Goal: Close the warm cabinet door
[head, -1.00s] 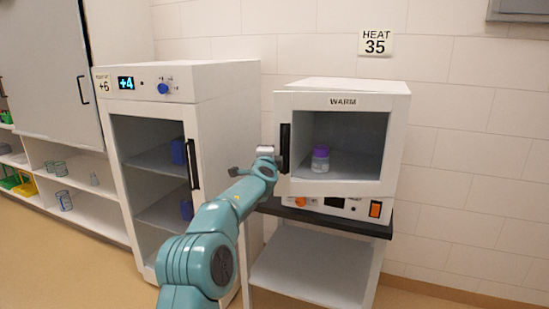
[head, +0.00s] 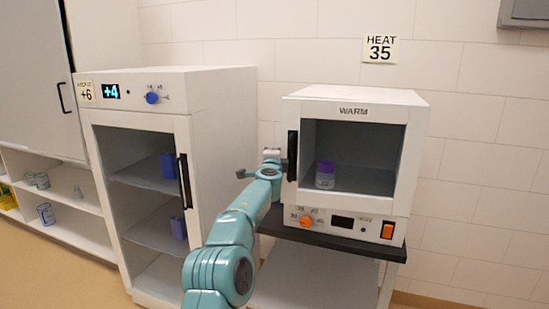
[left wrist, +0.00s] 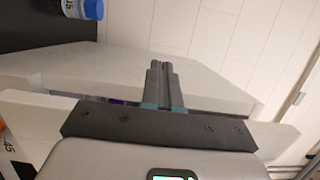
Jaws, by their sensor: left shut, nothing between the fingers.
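The white warm cabinet (head: 420,140) stands on a dark-topped stand. Its door (head: 355,103) has a pale frame, a large window and a black handle (head: 292,157) on the left edge. The door looks shut or nearly shut in the head view; a small gap at its edge cannot be ruled out. In the left wrist view white panels (left wrist: 210,75) lie ahead, with a sliver of purple between them. My left gripper (head: 271,153) is just left of the handle, apart from it. Its fingers (left wrist: 163,68) are together and empty. My right gripper is out of view.
A purple-capped jar (head: 325,175) stands inside the warm cabinet. The taller cold cabinet (head: 225,150) is close on the left, with a black handle (head: 184,180). A blue-labelled bottle (left wrist: 72,8) shows in the left wrist view. The wall is clear on the right.

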